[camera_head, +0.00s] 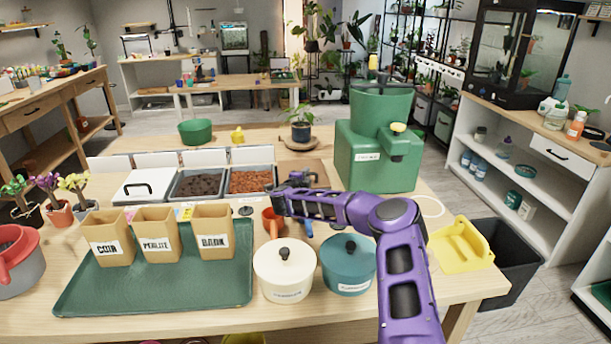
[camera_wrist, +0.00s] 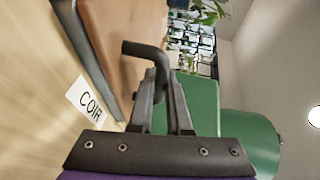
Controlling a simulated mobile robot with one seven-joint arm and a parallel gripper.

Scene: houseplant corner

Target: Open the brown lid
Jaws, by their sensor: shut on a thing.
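The brown lid (camera_head: 314,167) lies roughly flat at the right end of the row of bins in the head view. My arm partly hides it. In the wrist view the brown lid (camera_wrist: 112,35) fills the upper left, beside a dark rim and a COIR label (camera_wrist: 86,100). Its black handle (camera_wrist: 150,55) is a bent bar. My gripper (camera_wrist: 163,85) is shut on this handle. In the head view my gripper (camera_head: 298,178) is over the lid's front part, and its fingertips are hard to make out.
To the left are a bark bin (camera_head: 251,180), a dark soil bin (camera_head: 200,184) and a white-lidded bin (camera_head: 133,186). A green dispenser (camera_head: 376,160) stands close on the right. A potted plant (camera_head: 301,130) is behind. Cream (camera_head: 283,272) and teal (camera_head: 347,268) pots stand in front.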

